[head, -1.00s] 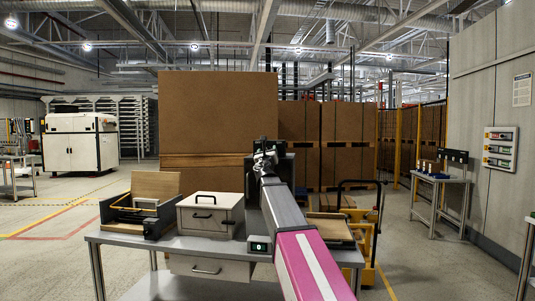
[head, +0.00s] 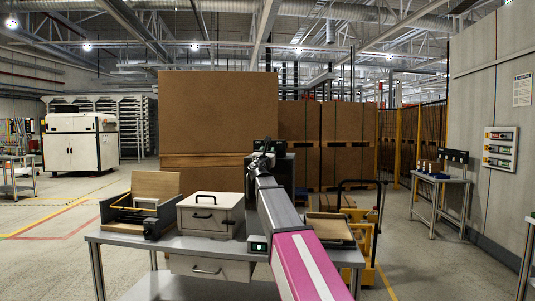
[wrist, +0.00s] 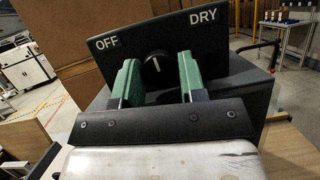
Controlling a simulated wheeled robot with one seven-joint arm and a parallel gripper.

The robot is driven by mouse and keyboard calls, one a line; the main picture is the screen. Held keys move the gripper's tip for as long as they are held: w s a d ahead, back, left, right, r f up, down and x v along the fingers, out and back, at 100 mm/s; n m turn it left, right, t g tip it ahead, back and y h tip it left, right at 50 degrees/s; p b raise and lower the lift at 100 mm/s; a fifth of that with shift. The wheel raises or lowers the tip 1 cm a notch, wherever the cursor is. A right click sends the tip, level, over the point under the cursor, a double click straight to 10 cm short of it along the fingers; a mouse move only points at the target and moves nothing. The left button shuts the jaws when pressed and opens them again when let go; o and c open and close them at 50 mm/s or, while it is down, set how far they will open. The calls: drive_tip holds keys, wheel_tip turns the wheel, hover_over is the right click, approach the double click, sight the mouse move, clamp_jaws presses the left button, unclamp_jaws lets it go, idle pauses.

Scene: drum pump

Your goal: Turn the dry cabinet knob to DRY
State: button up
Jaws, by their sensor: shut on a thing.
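The dry cabinet (head: 285,170) is a dark box at the back of the table, partly hidden behind my arm in the head view. In the wrist view its black front panel (wrist: 215,50) carries the word OFF at left and DRY at upper right. The round black knob (wrist: 155,64) sits between these words. Its white line points nearly straight up in the picture, between OFF and DRY. My gripper (wrist: 157,76) has its two green fingers on either side of the knob and is shut on it. The finger contact itself is hard to see. In the head view my gripper (head: 264,150) is at the cabinet's front.
On the table (head: 130,238) stand a beige drawer box (head: 210,214) and an open tray with a wooden board (head: 155,187) to the left. A small device with a green display (head: 259,246) is at the front edge. A wooden-topped item (head: 330,230) lies right of my arm.

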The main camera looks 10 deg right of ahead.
drive_tip(key=shift+m+g+h, duration=0.4)
drive_tip(key=shift+m+h, duration=0.3)
drive_tip(key=shift+m, duration=0.9)
drive_tip(key=o, duration=0.9)
drive_tip(key=shift+s, duration=0.1)
drive_tip(key=v, duration=1)
drive_tip(key=shift+s+a+f, duration=0.1)
drive_tip(key=shift+s+a, duration=0.1)
drive_tip(key=shift+s, duration=0.05)
